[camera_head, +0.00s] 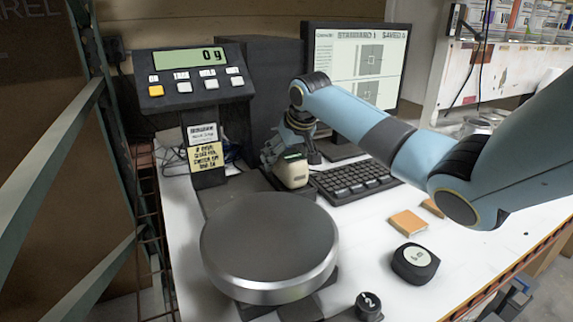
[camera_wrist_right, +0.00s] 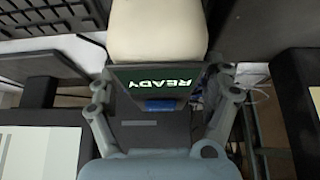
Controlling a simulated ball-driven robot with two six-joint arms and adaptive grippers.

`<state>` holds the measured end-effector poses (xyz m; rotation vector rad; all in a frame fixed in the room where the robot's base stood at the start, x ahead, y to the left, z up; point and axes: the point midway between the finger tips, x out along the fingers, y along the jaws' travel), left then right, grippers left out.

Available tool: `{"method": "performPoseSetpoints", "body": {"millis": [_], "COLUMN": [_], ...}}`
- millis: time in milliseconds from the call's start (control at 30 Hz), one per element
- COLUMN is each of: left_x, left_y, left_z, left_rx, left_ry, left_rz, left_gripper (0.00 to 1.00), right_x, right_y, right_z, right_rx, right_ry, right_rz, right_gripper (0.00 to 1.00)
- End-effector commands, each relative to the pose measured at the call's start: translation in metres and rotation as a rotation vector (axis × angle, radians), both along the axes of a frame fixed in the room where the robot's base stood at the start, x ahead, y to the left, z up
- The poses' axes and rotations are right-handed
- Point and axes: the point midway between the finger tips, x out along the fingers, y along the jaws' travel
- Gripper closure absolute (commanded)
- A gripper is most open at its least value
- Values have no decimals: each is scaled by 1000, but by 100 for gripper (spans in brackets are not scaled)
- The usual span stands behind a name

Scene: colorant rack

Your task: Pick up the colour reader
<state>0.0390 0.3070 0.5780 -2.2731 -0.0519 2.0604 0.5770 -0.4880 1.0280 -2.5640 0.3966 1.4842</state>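The colour reader (camera_head: 291,173) is a cream, rounded device with a dark green top, beside the left end of the keyboard in the head view. In the right wrist view the colour reader (camera_wrist_right: 158,32) shows its cream body, a dark screen reading READY and a blue button. My right gripper (camera_head: 284,146) is at its screen end. In the wrist view its fingers (camera_wrist_right: 160,75) lie along both sides of the reader, with no clear gap. I cannot tell whether they press on it, or whether the reader rests on something. My left gripper is not in view.
A scale with a round dark plate (camera_head: 268,240) and a display (camera_head: 197,75) reading 0 g stands at left. A keyboard (camera_head: 352,182) and monitor (camera_head: 362,60) are behind. Orange blocks (camera_head: 408,223), a black round puck (camera_head: 415,262) and a small weight (camera_head: 368,306) sit on the white table.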

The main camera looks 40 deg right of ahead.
Motion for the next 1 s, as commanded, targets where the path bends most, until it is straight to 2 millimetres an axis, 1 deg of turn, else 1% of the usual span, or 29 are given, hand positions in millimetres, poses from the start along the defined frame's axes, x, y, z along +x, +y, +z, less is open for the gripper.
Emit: {"method": "performPoseSetpoints", "body": {"millis": [33,67,500,600,867,1000], "left_x": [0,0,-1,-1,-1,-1], "left_y": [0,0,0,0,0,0], "left_z": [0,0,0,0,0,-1], "left_rx": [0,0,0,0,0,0], "left_ry": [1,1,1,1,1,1], "left_rz": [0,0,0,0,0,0], "left_gripper": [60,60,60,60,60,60], "right_x": [0,0,0,0,1,1], "right_y": [0,0,0,0,0,-1], "right_z": [0,0,0,0,3,9], "right_rx": [0,0,1,1,-1,-1], "right_ry": [0,0,1,1,-3,-4], "right_rz": [0,0,-1,-1,0,0], "right_gripper": [25,29,87,98,99,99]}}
